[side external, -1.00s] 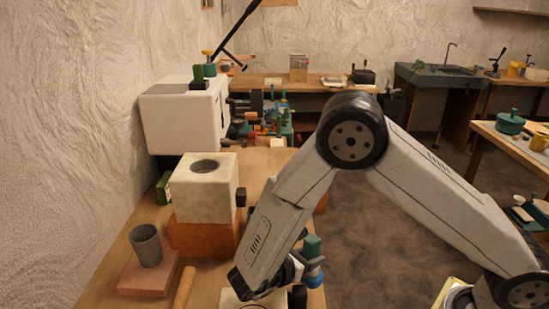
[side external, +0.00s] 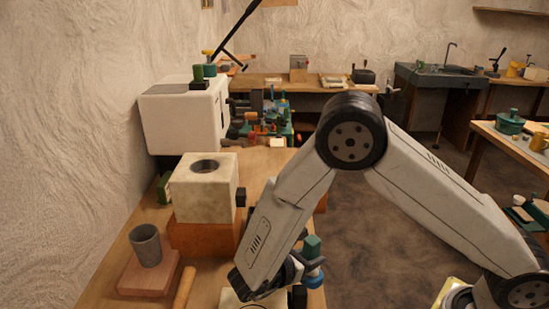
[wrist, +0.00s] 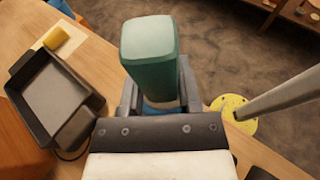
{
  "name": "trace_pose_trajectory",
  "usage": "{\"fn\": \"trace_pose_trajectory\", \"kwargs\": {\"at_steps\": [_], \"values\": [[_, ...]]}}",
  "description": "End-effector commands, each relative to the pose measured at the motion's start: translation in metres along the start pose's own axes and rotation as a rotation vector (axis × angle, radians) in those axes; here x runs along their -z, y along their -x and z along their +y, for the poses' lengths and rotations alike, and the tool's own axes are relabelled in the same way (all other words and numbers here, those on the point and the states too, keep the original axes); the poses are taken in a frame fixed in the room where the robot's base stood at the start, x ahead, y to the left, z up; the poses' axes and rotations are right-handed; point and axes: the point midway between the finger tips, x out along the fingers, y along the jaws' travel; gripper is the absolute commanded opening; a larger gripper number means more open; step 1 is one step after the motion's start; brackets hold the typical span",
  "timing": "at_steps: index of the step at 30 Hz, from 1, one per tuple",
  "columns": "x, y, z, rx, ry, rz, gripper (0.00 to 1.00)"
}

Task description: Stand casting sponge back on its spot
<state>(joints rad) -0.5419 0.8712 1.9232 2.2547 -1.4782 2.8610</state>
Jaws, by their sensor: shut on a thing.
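My gripper (wrist: 158,98) is shut on an upright green block with rounded edges (wrist: 150,48). A blue band shows at its lower end, between the fingers. In the side external view the green block (side external: 312,245) stands up beside my wrist, near the table's right edge. I cannot tell whether its base touches anything. A small yellow sponge-like block (wrist: 55,38) lies on a pale square at upper left in the wrist view, apart from my gripper. I cannot tell from looks alone which one is the casting sponge.
A dark grey tray (wrist: 55,90) lies left of my gripper. A yellow disc (wrist: 235,112) with a grey rod is at right.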

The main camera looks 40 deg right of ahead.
Motion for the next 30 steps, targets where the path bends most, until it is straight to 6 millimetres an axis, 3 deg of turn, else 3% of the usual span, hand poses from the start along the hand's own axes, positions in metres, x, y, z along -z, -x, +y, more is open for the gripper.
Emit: {"fn": "trace_pose_trajectory", "kwargs": {"at_steps": [23,24,30], "values": [[0.0014,-0.0005,-0.0002,0.0,0.002,0.0,0.0],[0.0014,-0.0005,-0.0002,0.0,0.002,0.0,0.55],[0.0017,-0.0006,-0.0003,0.0,0.003,0.001,0.55]]}}
